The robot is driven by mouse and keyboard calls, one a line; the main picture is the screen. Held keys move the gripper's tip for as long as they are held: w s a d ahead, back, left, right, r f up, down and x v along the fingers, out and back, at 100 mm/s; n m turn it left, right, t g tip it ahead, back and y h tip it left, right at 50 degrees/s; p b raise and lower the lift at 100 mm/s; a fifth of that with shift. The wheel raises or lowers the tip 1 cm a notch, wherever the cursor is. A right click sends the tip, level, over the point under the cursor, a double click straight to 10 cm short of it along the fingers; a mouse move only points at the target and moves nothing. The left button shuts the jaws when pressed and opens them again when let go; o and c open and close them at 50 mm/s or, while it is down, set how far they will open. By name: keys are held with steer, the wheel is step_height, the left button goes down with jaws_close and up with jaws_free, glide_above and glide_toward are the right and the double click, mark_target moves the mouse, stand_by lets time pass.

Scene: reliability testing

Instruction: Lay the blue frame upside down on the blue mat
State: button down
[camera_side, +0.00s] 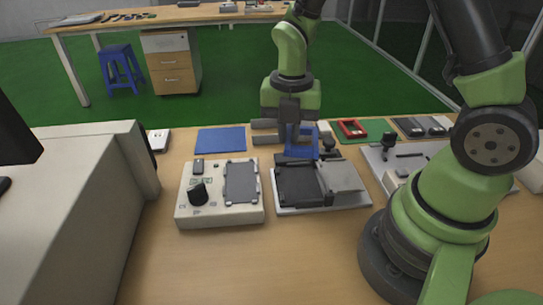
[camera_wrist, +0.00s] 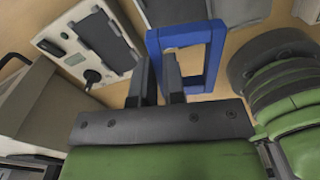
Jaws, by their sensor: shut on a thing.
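The blue frame (camera_wrist: 217,52) is a rectangular ring with an open middle. My gripper (camera_wrist: 160,66) is shut on one side bar of it in the wrist view. In the side view my gripper (camera_side: 294,134) holds the frame (camera_side: 316,142) above the back part of the table, partly hidden behind the gripper. I cannot tell which face of the frame is up. The blue mat (camera_side: 221,139) lies flat and bare on the table, to the left of the gripper.
A white test box with a black knob (camera_side: 219,207) stands in front of the mat. A fixture with dark plates (camera_side: 318,190) stands before the gripper. To the right are a red frame (camera_side: 352,128) on a green mat (camera_side: 375,126) and another fixture (camera_side: 388,172).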

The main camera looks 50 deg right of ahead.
steer(key=m, duration=0.2)
steer(key=r+m, duration=0.1)
steer(key=m, duration=0.4)
steer(key=shift+w+a+r, duration=0.15)
steer(key=shift+r, duration=0.15)
steer(key=m, duration=0.2)
steer(key=r+m, duration=0.1)
steer(key=m, duration=0.1)
steer(key=shift+a+m, duration=0.1)
steer(key=shift+m, duration=0.3)
steer(key=m, duration=0.2)
steer(key=r+m, duration=0.1)
steer(key=m, duration=0.2)
steer(key=shift+m, duration=0.3)
steer(key=n, duration=0.2)
steer(key=f+n, duration=0.1)
steer(key=n, duration=0.4)
steer(key=shift+f, duration=0.3)
steer(key=n, duration=0.2)
steer(key=f+n, duration=0.1)
steer(key=n, duration=0.4)
steer(key=shift+d+f, duration=0.2)
steer(key=shift+f, duration=0.05)
steer(key=n, duration=0.3)
steer(key=f+n, duration=0.1)
steer(key=n, duration=0.1)
steer(key=shift+s+d+n, duration=0.1)
steer(key=shift+s+n, duration=0.1)
steer(key=shift+n, duration=0.2)
